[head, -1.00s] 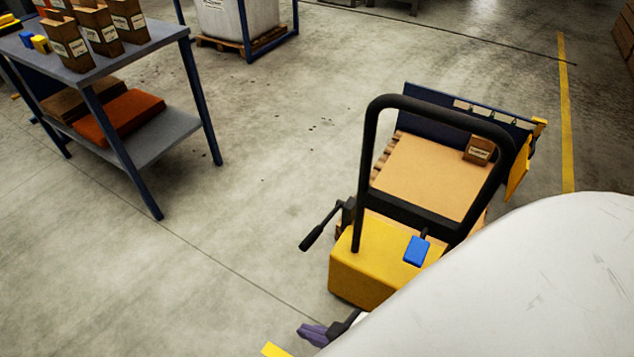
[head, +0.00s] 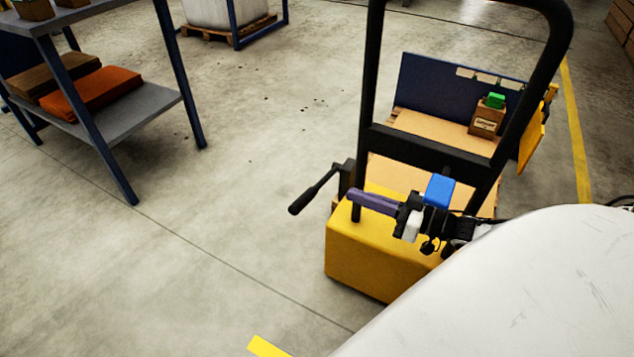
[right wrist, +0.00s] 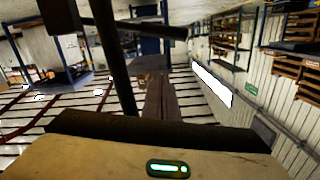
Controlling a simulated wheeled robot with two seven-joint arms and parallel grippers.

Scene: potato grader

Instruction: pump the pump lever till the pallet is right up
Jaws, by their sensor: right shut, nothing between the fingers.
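The yellow lift truck (head: 360,255) stands at right centre in the head view, with a tall black handle frame. The black pump lever (head: 313,190) sticks out from its left side, slanting down to a grip at its free end. The pallet (head: 440,124) lies behind the frame, topped by a tan sheet; its height above the floor is hard to judge. My right gripper (head: 355,199) is shut and empty, its purple fingers pointing left over the yellow body, right of the lever and apart from its grip. In the right wrist view the shut fingers (right wrist: 160,100) point forward. My left gripper is out of view.
A small carton (head: 486,120) with a green top stands on the pallet by a dark blue panel (head: 430,82). A grey bench (head: 140,115) stands left. The floor between bench and truck is clear.

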